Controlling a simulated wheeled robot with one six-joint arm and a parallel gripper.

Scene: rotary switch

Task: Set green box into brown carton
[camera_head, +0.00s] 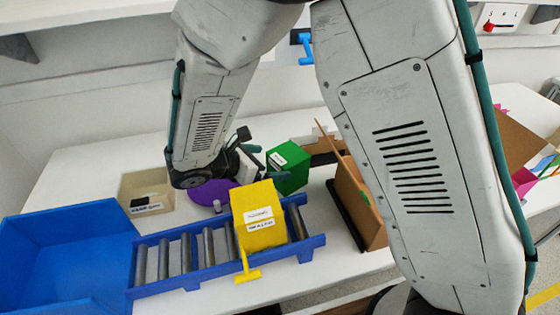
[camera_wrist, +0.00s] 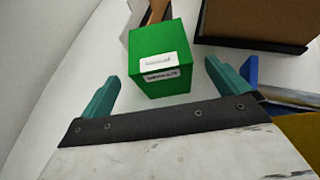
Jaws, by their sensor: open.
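The green box (camera_head: 289,168) stands on the white table behind the yellow box, with white labels on it. In the wrist view the green box (camera_wrist: 160,60) is just beyond and between the two teal fingers of my gripper (camera_wrist: 161,88), which is open and empty. In the head view my gripper (camera_head: 262,170) is left of the green box and partly hidden.
A yellow box (camera_head: 258,225) sits on a blue roller conveyor (camera_head: 205,256) leading to a blue bin (camera_head: 60,255). A beige bin (camera_head: 146,190) and a purple disc (camera_head: 212,194) are at the left. Another brown carton (camera_head: 525,142) is at the far right. White table shows left of the green box.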

